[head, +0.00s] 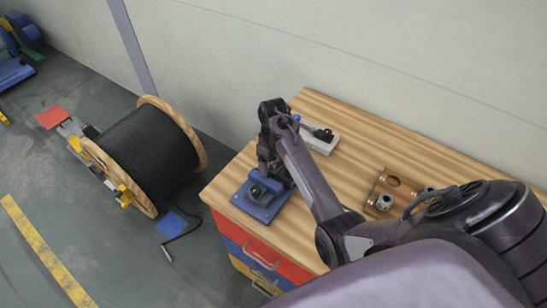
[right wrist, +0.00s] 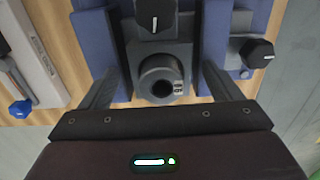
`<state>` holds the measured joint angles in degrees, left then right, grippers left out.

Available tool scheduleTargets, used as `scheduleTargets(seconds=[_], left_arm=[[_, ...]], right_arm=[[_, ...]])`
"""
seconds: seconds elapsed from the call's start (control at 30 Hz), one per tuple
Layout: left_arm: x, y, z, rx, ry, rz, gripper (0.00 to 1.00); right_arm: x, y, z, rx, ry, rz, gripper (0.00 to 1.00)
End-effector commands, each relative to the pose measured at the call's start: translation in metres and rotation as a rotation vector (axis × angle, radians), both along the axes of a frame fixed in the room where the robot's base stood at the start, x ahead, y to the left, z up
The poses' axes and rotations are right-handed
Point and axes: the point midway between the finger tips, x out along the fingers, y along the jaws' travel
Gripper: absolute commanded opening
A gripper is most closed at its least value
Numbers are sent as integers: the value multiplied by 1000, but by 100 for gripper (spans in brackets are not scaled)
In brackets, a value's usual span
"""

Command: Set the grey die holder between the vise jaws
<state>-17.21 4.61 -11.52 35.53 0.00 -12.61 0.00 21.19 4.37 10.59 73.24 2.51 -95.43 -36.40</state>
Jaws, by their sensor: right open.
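The grey die holder (right wrist: 160,78), a block with a round bored collar, sits between the two blue jaws of the vise (right wrist: 92,48) in the right wrist view. Whether it touches both jaws or rests on the bottom cannot be told. In the head view the blue vise (head: 262,208) stands at the near left corner of the workbench. My right gripper (right wrist: 163,82) is open, with one finger on either side of the die holder and a gap to it. In the head view my right gripper (head: 268,178) is right over the vise. My left gripper is out of view.
The wooden bench (head: 345,120) also bears a pale tray (head: 320,140) with a dark-handled tool and a wooden rack (head: 392,181) with several small metal parts. A black knob (right wrist: 258,53) stands beside the vise. A large cable reel (head: 150,155) stands on the floor to the left.

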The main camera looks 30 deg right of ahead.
Motion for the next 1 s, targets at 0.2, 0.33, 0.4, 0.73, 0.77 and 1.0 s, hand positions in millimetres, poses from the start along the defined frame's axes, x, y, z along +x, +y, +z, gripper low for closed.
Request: scheduleTargets(seconds=[0.2,0.33,0.4,0.73,0.77,1.0], left_arm=[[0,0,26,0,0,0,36],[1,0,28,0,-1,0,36],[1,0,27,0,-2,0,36],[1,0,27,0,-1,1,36],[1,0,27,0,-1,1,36],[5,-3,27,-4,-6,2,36]], right_arm=[[1,0,26,0,-2,0,85],[2,0,41,-1,-8,0,85],[2,0,54,-2,-8,0,85],[2,0,80,-1,-6,0,85],[2,0,81,-1,-6,0,85],[2,0,80,-1,-5,0,85]])
